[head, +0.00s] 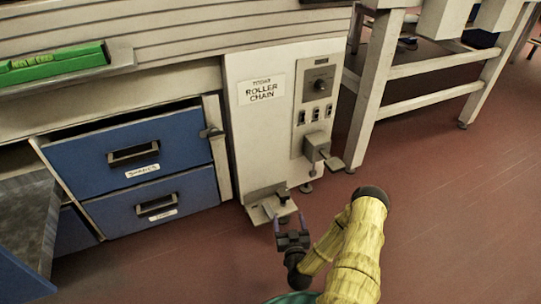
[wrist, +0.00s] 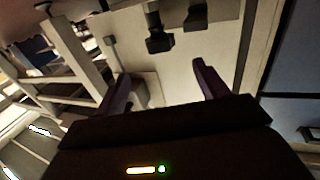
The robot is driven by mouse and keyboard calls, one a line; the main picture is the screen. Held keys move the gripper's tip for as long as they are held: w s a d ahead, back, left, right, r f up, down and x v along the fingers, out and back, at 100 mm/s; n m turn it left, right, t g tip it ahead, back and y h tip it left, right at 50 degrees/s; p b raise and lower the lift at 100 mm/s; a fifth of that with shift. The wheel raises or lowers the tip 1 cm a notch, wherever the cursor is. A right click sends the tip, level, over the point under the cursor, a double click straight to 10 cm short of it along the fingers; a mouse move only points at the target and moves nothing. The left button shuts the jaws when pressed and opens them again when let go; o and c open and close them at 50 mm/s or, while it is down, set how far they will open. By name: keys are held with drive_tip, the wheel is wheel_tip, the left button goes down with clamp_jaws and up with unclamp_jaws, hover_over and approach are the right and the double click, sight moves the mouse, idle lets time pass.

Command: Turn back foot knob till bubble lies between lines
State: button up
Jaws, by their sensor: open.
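The pale roller chain cabinet (head: 262,130) stands on feet with projecting brackets. A dark knob (head: 283,195) sits on the near low bracket plate (head: 258,213). A second bracket (head: 315,147) projects at the cabinet's right side, with a dark foot (head: 306,187) below it. I cannot tell which is the back foot knob. No bubble or lines can be made out. My gripper (head: 290,218) is open and empty, just in front of the near knob. In the wrist view, two dark knob-like parts (wrist: 159,40) (wrist: 195,17) show beyond my open fingers (wrist: 163,82).
Blue drawers (head: 140,150) are left of the cabinet, the upper one standing slightly out. A control panel (head: 317,97) with a dial and switches is on the cabinet. A pale table frame (head: 372,90) stands at right. The red floor (head: 450,220) is clear at front right.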

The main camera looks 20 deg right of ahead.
drive_tip(key=p+v, duration=0.2)
drive_tip(key=v, duration=0.2)
drive_tip(key=w+a+r+n+g+y+p, duration=0.2)
drive_tip(key=w+r+n+g+y+p, duration=0.1)
drive_tip(key=r+p, duration=0.7)
drive_tip(key=w+a+r+n+g+y+p, duration=0.2)
drive_tip(key=r+p, duration=0.9)
drive_tip(key=r, duration=0.6)
drive_tip(key=w+n+g+y, duration=0.1)
drive_tip(key=w+y, duration=0.1)
drive_tip(key=shift+w+a+r+n, duration=0.25)
drive_tip(key=shift+w+r+n, duration=0.05)
drive_tip(key=shift+w+r, duration=0.1)
